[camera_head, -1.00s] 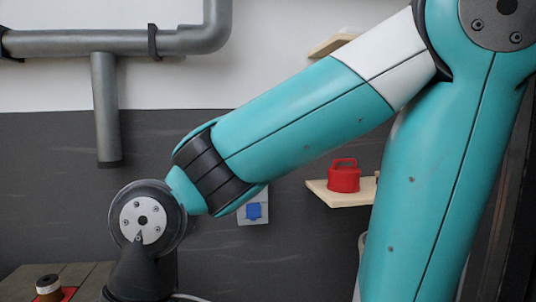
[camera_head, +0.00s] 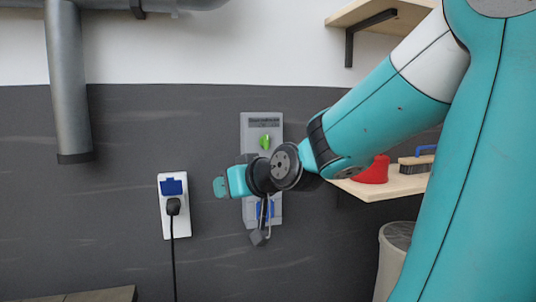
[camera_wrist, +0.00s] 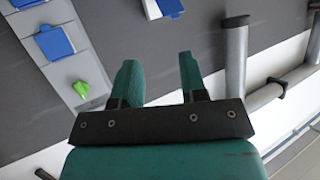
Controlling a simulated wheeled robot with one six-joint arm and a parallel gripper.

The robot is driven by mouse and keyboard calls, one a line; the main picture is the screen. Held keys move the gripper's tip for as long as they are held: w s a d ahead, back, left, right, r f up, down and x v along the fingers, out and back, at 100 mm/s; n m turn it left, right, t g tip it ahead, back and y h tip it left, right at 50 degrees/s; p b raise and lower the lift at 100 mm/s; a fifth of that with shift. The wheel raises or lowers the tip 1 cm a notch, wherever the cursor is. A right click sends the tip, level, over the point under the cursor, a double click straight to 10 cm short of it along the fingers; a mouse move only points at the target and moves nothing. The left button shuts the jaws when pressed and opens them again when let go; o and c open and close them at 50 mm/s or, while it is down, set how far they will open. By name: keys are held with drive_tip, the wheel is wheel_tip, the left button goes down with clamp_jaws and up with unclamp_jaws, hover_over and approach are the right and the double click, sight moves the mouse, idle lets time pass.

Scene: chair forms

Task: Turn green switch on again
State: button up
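The green switch (camera_head: 265,141) is a small green knob on the upper part of a grey wall panel (camera_head: 248,125), with a dark label above it. In the wrist view the switch (camera_wrist: 82,88) is left of my gripper (camera_wrist: 157,68), whose two teal fingers are apart with nothing between them. In the head view my gripper (camera_head: 221,187) points away from the panel to the left, below the switch. The switch is clear of the fingers. My wrist hides part of the panel's lower half, where a blue socket cover (camera_head: 265,208) partly shows.
A white socket box (camera_head: 175,222) with a blue cover and a plugged black cable is on the wall to the left. A wooden shelf (camera_head: 385,186) at right holds a red container (camera_head: 374,170) and a brush (camera_head: 416,163). A grey pipe (camera_head: 68,90) runs down at upper left.

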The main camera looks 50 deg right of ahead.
drive_tip(key=s+d+r+m+t+h+b, duration=0.1)
drive_tip(key=s+d+r+m+h, duration=0.1)
drive_tip(key=d+h, duration=0.35)
drive_tip(key=s+d+r+m+t+h, duration=0.1)
drive_tip(key=s+d+r+m+h, duration=0.15)
drive_tip(key=d, duration=0.55)
drive_tip(key=p, duration=1.4)
approach(267, 142)
drive_tip(key=shift+h, duration=0.3)
drive_tip(key=p+x, duration=0.6)
drive_tip(key=x, duration=0.1)
drive_tip(key=shift+w+r, duration=0.15)
drive_tip(key=shift+w+d+f+p, duration=0.3)
drive_tip(key=shift+w+d+p, duration=0.2)
drive_tip(key=shift+w+p, duration=0.45)
drive_tip(key=shift+s, duration=0.15)
clamp_jaws()
